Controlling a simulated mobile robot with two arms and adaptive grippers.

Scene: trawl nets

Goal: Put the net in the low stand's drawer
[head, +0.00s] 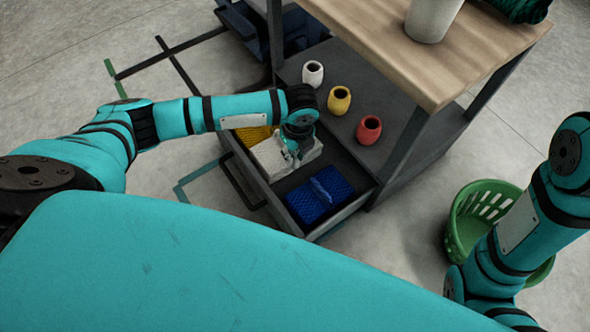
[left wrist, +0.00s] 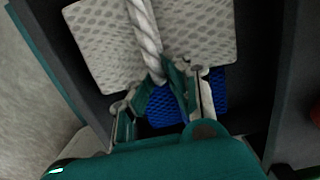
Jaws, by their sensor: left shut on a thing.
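The low stand's drawer (head: 342,207) is pulled out, with its dark inside showing. A white net (head: 268,157) with a thick white rope band lies in or just above the drawer's middle; I cannot tell whether it touches the bottom. My left gripper (head: 292,154) is over it, pointing down. In the left wrist view its fingers (left wrist: 165,80) are closed on the white net's rope band (left wrist: 147,40). A blue net (head: 303,203) lies at the drawer's near end, and a yellow net (head: 250,137) at the far end, partly covered by my arm. My right gripper is out of the picture.
White (head: 313,73), yellow (head: 340,100) and red (head: 369,130) pots stand on the stand's lower shelf. A wooden top (head: 440,67) overhangs them and bears a white pot (head: 433,17) and a green net (head: 515,8). A green basket (head: 465,222) stands on the floor at right.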

